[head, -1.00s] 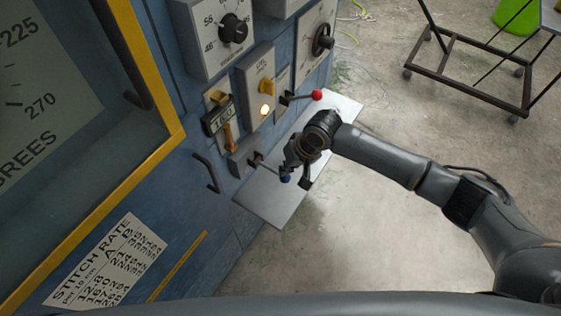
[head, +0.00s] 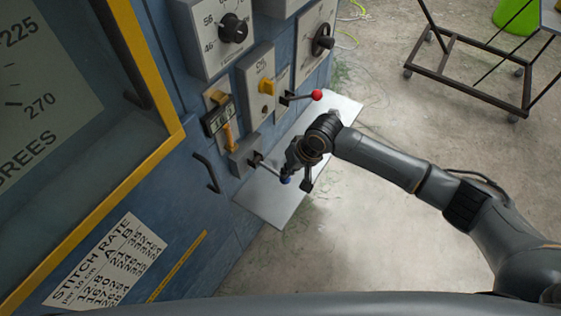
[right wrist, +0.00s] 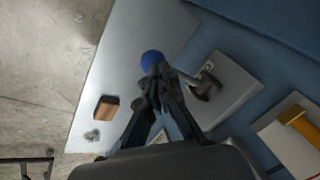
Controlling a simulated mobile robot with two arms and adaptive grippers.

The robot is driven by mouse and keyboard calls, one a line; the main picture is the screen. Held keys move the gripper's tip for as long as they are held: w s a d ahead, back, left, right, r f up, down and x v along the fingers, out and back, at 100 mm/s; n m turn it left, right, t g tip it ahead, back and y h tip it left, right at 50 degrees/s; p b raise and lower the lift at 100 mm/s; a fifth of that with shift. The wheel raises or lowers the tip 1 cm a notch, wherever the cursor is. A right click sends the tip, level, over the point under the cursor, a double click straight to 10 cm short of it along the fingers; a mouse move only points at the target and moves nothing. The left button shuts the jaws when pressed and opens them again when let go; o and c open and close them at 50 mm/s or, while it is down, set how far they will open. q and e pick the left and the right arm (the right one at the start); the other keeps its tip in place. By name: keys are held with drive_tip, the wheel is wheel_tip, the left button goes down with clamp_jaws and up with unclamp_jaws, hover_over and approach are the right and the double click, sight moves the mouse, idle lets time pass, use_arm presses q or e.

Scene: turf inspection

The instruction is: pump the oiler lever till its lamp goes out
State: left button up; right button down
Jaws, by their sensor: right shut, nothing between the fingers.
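The oiler lever with a blue knob (head: 286,180) sticks out from a small grey box (head: 244,157) low on the blue machine. The knob (right wrist: 152,59) also shows in the right wrist view, at the fingertips. My right gripper (head: 296,177) is shut and empty, its tips right at the knob; whether they touch it I cannot tell. My left gripper is out of view.
A second lever with a red knob (head: 317,95) juts out above my right wrist. A metal plate (head: 268,208) lies below the lever, with a small brown block (right wrist: 106,108) on it. A wheeled frame (head: 470,75) stands on the floor at the back right.

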drive_tip(key=shift+d, duration=0.1)
idle(0.3)
wheel_tip(320, 180, up, 7)
drive_tip(key=w+a+p, duration=0.2)
drive_tip(key=p, duration=0.4)
drive_tip(key=shift+a+f, duration=0.15)
drive_tip(key=shift+a, duration=0.2)
idle(0.4)
wheel_tip(320, 180, up, 5)
drive_tip(key=p, duration=0.4)
hover_over(278, 173)
drive_tip(key=w+a, duration=0.1)
drive_tip(key=a, duration=0.1)
drive_tip(key=shift+w+d+f, duration=0.15)
drive_tip(key=shift+w+f, duration=0.05)
idle(0.4)
